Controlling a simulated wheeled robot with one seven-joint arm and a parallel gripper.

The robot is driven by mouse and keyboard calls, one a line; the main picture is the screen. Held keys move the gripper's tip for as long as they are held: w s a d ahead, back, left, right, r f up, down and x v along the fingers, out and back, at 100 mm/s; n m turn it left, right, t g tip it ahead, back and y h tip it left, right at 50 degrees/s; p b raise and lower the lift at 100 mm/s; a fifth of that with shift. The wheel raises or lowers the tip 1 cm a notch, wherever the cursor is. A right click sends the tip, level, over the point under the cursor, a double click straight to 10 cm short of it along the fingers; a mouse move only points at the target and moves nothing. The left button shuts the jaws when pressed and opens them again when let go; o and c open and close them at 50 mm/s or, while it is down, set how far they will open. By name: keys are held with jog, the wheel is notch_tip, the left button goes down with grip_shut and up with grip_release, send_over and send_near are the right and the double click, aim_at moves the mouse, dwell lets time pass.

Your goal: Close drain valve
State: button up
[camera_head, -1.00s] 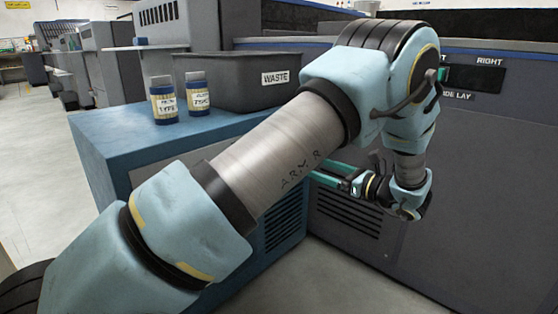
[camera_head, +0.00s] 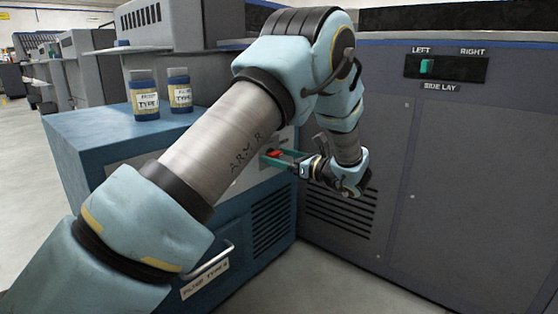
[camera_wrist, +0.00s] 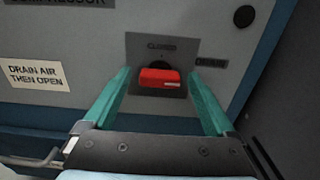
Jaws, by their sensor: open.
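The drain valve is a red handle (camera_wrist: 160,78) on a grey plate (camera_wrist: 165,47) marked CLOSED above it, with a DRAIN label (camera_wrist: 211,63) to its right. The handle lies horizontally in the wrist view. My gripper (camera_wrist: 161,78) is open, with one green finger on each side of the handle; I cannot tell whether they touch it. In the head view the red handle (camera_head: 273,153) shows between the green fingers of my gripper (camera_head: 272,159), on the front of the blue cabinet (camera_head: 88,150). My arm hides part of that front.
Two TYPE jars (camera_head: 144,97) (camera_head: 179,92) stand on the blue cabinet. A drawer handle (camera_head: 212,261) juts out low on its front. A large grey machine (camera_head: 460,190) with a SIDE LAY switch (camera_head: 427,66) stands close to the right. Bare floor lies in front.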

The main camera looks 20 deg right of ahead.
jog(key=c, duration=1.4)
jog(key=shift+o, duration=0.2)
jog(key=shift+r+n+p, duration=0.1)
jog(key=shift+n+p, duration=0.2)
jog(key=shift+n, duration=0.1)
jog(key=n+p, duration=0.1)
jog(key=n, duration=0.1)
jog(key=shift+n+p, duration=0.35)
jog(key=shift+n, duration=0.05)
jog(key=n+p, duration=0.2)
jog(key=n, duration=0.3)
jog(key=shift+n, duration=0.3)
jog(key=n, duration=0.4)
jog(key=shift+p, duration=0.35)
jog(key=n, duration=0.4)
jog(key=shift+n, duration=0.3)
